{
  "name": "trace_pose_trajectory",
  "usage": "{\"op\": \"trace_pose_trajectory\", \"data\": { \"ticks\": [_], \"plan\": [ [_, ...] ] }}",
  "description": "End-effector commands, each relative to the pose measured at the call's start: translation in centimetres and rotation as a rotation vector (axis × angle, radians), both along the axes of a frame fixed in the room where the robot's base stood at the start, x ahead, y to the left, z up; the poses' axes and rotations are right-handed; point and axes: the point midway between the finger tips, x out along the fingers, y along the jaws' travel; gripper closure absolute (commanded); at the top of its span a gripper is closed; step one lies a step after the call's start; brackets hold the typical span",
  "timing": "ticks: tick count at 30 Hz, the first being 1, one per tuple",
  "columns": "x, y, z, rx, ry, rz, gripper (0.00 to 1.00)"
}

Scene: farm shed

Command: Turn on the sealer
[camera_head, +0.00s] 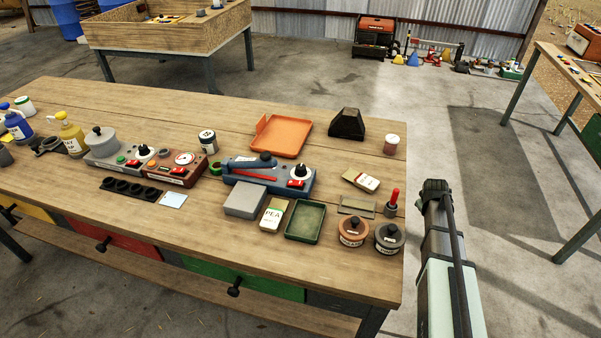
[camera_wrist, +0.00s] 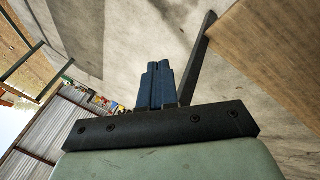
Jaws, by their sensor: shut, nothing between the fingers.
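The sealer appears to be the long blue device (camera_head: 268,176) in the middle of the wooden workbench (camera_head: 80,209). It has a red bar along its front, a black-and-white round knob (camera_head: 300,172) and a red rocker switch (camera_head: 296,184) at its right end. I cannot tell from its switch whether it is on. My gripper shows in the wrist view (camera_wrist: 158,85) with its blue fingers together and nothing between them. It points away over the concrete floor, clear of the bench. In the head view my arm stands to the right of the bench's right edge, apart from the sealer.
Left of the sealer stand a brown device (camera_head: 172,169) and a grey device (camera_head: 120,150).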

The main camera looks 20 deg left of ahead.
Motion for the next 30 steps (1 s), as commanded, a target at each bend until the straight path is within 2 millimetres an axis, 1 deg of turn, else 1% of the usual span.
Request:
{"op": "trace_pose_trajectory", "data": {
  "ticks": [1,6,15,20,24,26,30],
  "plan": [
    [1.0,0.6,1.6,-0.006,-0.013,0.020,1.00],
    [3.4,2.3,6.5,-0.027,-0.048,0.083,1.00],
    [6.4,5.4,14.6,-0.063,-0.105,0.186,1.00],
    [7.6,7.0,18.9,-0.082,-0.134,0.238,1.00],
    [8.2,9.0,22.8,-0.093,-0.153,0.287,1.00],
    [8.3,9.9,24.4,-0.097,-0.159,0.308,1.00],
    [8.1,12.4,28.0,-0.099,-0.164,0.362,1.00]
  ]
}}
